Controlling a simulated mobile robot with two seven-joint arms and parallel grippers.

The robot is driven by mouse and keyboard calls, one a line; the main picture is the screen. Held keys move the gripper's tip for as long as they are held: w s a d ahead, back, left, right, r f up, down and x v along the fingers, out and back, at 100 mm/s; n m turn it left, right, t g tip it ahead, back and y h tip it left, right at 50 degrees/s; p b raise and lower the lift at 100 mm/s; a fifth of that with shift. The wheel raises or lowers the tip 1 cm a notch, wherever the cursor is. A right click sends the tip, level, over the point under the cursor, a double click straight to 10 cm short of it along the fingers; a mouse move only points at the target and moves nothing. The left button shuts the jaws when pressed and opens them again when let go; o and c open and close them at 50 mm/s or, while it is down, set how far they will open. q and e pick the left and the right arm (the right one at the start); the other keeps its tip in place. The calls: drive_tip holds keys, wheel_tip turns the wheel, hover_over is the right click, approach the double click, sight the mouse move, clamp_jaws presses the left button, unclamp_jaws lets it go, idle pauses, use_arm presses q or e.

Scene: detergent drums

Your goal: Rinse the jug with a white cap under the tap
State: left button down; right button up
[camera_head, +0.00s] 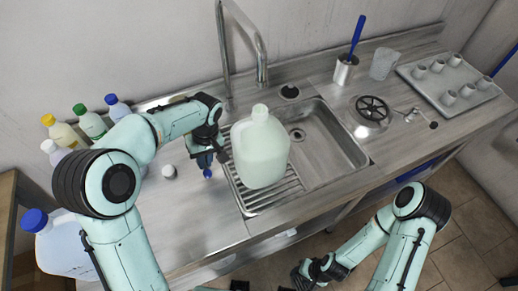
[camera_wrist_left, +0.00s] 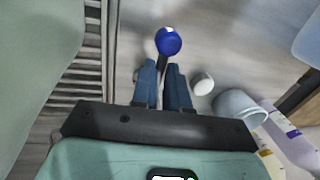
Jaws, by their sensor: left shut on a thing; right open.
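A large pale jug (camera_head: 262,152) with a whitish cap (camera_head: 260,112) stands upright at the left of the sink, over the ribbed drainer. A pale green surface, likely this jug, fills the left of the wrist view (camera_wrist_left: 35,60). The tall arched metal tap (camera_head: 262,62) rises behind the sink. My left gripper (camera_head: 206,160) is left of the jug, its fingers (camera_wrist_left: 163,85) shut on a thin dark stem with a blue knob (camera_wrist_left: 168,41). The knob also shows in the head view (camera_head: 208,173). My right gripper (camera_head: 305,274) is open, low in front of the counter.
A small white round thing (camera_head: 168,171) lies on the counter left of my left gripper. Several capped bottles (camera_head: 92,122) stand behind my left arm. A blue-capped jug (camera_head: 62,250) is at lower left. A cup tray (camera_head: 474,98) and brush holder (camera_head: 345,70) stand at right.

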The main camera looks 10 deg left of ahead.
use_arm(q)
drive_tip(key=shift+d, duration=0.3)
drive_tip(key=c, duration=1.1)
unclamp_jaws()
drive_tip(key=shift+w, duration=0.15)
drive_tip(key=shift+o, duration=0.2)
drive_tip(key=shift+w, duration=0.1)
drive_tip(key=o, duration=0.4)
